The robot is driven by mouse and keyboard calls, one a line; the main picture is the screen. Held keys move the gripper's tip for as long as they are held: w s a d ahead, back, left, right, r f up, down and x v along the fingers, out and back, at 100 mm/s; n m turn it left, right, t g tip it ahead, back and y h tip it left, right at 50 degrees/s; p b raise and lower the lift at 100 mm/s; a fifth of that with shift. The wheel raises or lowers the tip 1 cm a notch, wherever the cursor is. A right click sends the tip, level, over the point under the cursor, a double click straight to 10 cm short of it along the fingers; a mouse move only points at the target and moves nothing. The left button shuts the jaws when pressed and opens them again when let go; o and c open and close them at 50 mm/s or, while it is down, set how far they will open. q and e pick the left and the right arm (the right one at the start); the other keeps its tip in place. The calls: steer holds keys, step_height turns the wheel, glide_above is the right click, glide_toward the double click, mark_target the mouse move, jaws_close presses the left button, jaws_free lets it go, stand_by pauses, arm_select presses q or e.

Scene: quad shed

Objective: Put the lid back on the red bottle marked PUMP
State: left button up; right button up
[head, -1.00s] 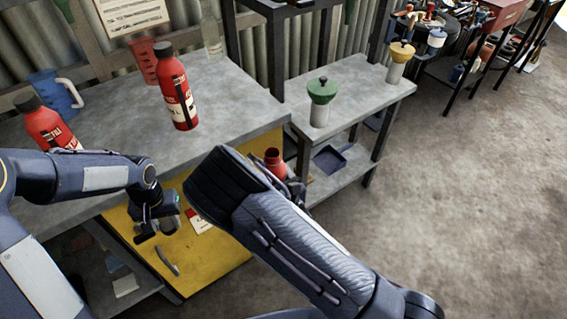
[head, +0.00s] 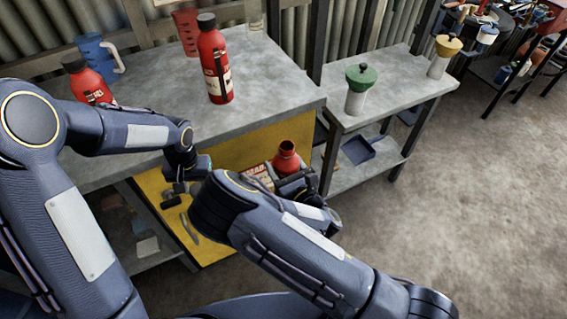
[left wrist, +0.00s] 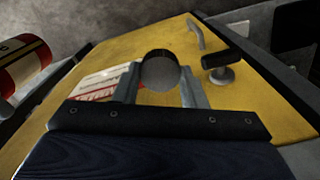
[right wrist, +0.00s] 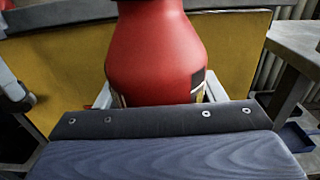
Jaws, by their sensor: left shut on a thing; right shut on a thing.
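An open red bottle (head: 286,158) without a cap is upright in my right gripper (head: 292,184), in front of the yellow cabinet front. My right arm partly hides it. In the right wrist view the bottle's red shoulder (right wrist: 155,55) fills the space between the fingers. My left gripper (left wrist: 160,90) is shut on a dark round lid (left wrist: 161,70). In the head view my left gripper (head: 182,190) is left of the bottle and apart from it. A red bottle with a white label (left wrist: 22,65) shows at the left wrist view's left edge. I cannot read PUMP on any label.
Two capped red bottles, one tall (head: 214,65) and one at left (head: 88,82), stand on the grey bench (head: 270,75). A blue jug (head: 98,55) and a red jug (head: 187,32) are behind. The lower bench (head: 405,90) holds green-topped (head: 358,90) and yellow-topped (head: 442,55) containers.

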arm_select(q)
steer(key=w+d+r+m, duration=0.1)
steer(key=d+r, duration=0.8)
steer(key=d, duration=0.3)
steer(key=w+d+r+m, duration=0.1)
steer(key=w+d+r, duration=0.1)
steer(key=d+r, duration=0.8)
steer(key=shift+w+d+m, duration=0.25)
steer(key=shift+d+m, duration=0.05)
steer(key=shift+d, duration=0.9)
steer(key=shift+f, duration=2)
steer(key=shift+f, duration=0.9)
steer(key=shift+f, duration=0.5)
